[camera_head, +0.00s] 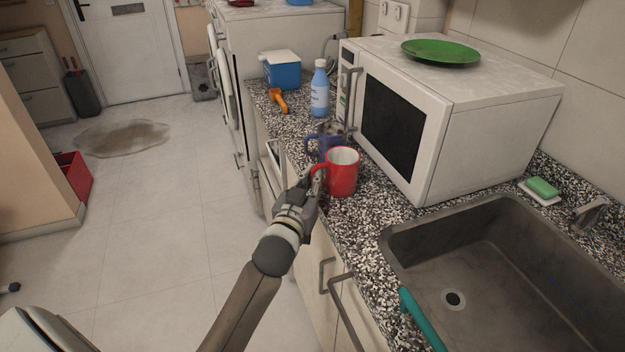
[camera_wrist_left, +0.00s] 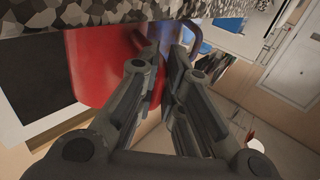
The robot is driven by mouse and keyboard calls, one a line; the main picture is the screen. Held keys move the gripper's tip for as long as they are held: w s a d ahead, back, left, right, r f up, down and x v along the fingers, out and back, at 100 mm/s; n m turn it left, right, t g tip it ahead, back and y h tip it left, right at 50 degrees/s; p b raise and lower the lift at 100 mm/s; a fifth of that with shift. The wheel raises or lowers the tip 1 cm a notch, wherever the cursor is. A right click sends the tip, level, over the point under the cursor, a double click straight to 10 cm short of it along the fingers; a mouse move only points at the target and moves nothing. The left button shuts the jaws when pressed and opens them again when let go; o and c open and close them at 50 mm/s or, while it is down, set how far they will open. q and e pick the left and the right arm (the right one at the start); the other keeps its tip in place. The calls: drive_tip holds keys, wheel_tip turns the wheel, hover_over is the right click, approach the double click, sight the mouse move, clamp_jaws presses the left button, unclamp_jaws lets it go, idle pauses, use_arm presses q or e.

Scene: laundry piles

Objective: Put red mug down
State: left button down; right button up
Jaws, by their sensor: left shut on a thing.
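The red mug (camera_head: 342,172) is upright at the counter's front edge, in front of the microwave. My left gripper (camera_head: 312,182) is shut on its handle, at the mug's left side. In the left wrist view the mug (camera_wrist_left: 98,65) fills the left part beside the fingers (camera_wrist_left: 168,50), with the speckled counter right by it. I cannot tell whether the mug's base touches the counter (camera_head: 355,225). A dark blue mug (camera_head: 327,146) stands close behind the red mug, partly hidden by it. My right gripper is not in view.
The white microwave (camera_head: 440,130) carries a green plate (camera_head: 441,51). A blue bottle (camera_head: 320,95), an orange object (camera_head: 279,101) and a blue box (camera_head: 283,75) stand farther back. The sink (camera_head: 500,270) is at front right, with a teal handle-like object (camera_head: 422,322) at its edge.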

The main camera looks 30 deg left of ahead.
use_arm(q)
drive_tip(key=c, duration=2)
unclamp_jaws()
drive_tip(key=shift+f, duration=0.15)
drive_tip(key=o, duration=0.4)
drive_tip(key=shift+o, duration=0.2)
drive_tip(key=shift+r, duration=0.2)
drive_tip(key=s+d+b, duration=0.1)
drive_tip(key=s+d, duration=0.1)
drive_tip(key=s, duration=1)
drive_tip(key=shift+f, duration=0.15)
